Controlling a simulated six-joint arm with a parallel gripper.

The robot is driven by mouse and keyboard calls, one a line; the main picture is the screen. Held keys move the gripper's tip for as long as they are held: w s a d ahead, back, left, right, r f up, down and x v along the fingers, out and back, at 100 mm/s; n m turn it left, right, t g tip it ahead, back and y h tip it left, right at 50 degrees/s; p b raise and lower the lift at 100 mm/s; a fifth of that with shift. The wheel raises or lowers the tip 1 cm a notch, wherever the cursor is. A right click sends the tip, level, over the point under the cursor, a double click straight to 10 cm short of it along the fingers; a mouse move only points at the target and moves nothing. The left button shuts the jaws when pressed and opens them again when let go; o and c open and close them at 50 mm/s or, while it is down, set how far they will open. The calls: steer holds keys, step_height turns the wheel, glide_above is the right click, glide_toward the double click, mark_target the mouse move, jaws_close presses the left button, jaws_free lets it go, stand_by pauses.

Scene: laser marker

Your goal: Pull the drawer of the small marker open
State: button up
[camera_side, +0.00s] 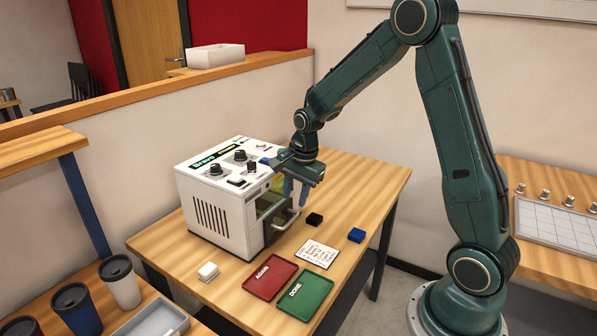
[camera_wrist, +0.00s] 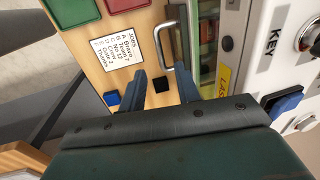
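The small marker (camera_side: 212,197) is a white box with knobs on top, standing on the wooden table. Its drawer front, with a pale metal bar handle (camera_side: 287,222), faces right in the side view and looks shut. The handle also shows in the wrist view (camera_wrist: 166,57), beyond my fingertips. My gripper (camera_side: 297,196) points down in front of the marker, just above the handle. In the wrist view my two blue-grey fingers (camera_wrist: 162,80) stand apart with nothing held between them. I cannot tell the exact height of the fingertips over the handle.
A red AGAIN tray (camera_side: 270,279) and a green DONE tray (camera_side: 304,296) lie in front of the marker. A jobs card (camera_side: 316,253), a black block (camera_side: 315,219), a blue block (camera_side: 356,235) and white pieces (camera_side: 208,271) lie nearby. The table's right part is clear.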

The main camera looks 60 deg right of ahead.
mark_target(291, 220)
steer(key=shift+w+f, duration=0.2)
steer(key=shift+f, duration=1)
steer(key=shift+w+f, duration=0.25)
steer(key=shift+f, duration=0.95)
steer(key=shift+w+f, duration=0.2)
steer(key=shift+f, duration=1)
jaws_close()
